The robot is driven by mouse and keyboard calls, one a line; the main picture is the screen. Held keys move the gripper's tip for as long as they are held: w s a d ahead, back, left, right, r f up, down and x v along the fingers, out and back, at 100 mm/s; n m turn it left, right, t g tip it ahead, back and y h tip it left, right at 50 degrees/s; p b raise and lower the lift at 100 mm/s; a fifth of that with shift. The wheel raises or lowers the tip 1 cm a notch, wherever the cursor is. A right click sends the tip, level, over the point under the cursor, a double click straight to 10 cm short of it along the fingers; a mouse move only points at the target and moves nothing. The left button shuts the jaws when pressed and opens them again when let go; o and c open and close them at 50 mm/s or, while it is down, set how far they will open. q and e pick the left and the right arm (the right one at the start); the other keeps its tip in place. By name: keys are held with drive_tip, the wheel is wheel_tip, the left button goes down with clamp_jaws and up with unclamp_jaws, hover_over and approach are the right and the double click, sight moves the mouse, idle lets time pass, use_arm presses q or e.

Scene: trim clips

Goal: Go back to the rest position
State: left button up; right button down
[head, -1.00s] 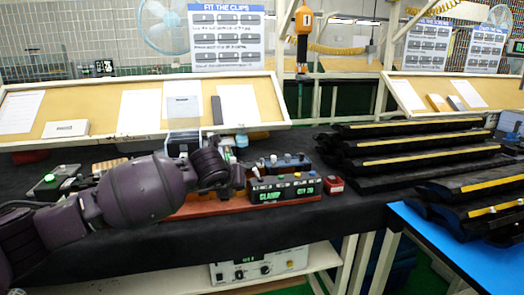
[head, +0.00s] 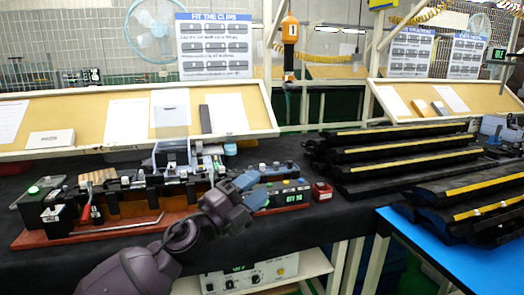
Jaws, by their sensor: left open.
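My left arm comes in from the bottom left in the head view. Its gripper (head: 247,188) is in front of the control box (head: 288,197) with buttons and a green display, hiding part of it. The gripper is open, and I see nothing held in it. The clamp fixture (head: 70,232) stands on its red-brown base to the left, with a red-handled lever (head: 86,212) and a metal rod along its front. The gripper appears apart from the fixture. My right gripper is not in view.
A small red box (head: 322,192) stands right of the control box. Long black trim parts with yellow strips (head: 400,140) are stacked at the right, with more above a blue surface (head: 420,250). A white-fronted instrument (head: 250,277) sits below the black bench.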

use_arm(q)
drive_tip(key=s+a+f+n+t+y, duration=0.1)
drive_tip(key=s+a+f+n+y, duration=0.3)
drive_tip(key=a+f+n+y, duration=0.55)
drive_tip(key=s+a+f+n+t+y, duration=0.2)
drive_tip(key=s+a+f+n+y, duration=0.4)
drive_tip(key=f+n, duration=0.65)
drive_tip(key=s+a+f+n+g+y, duration=0.1)
drive_tip(key=s+a+f+n+g, duration=0.1)
drive_tip(key=s+a+f, duration=0.3)
drive_tip(key=s+a+f+n+g+y, duration=0.1)
drive_tip(key=s+a+f, duration=0.4)
drive_tip(key=s+f, duration=0.8)
drive_tip(key=s+n+g, duration=0.1)
drive_tip(key=s+g, duration=0.1)
drive_tip(key=s, duration=0.2)
drive_tip(key=shift+s+f+n+p, duration=0.3)
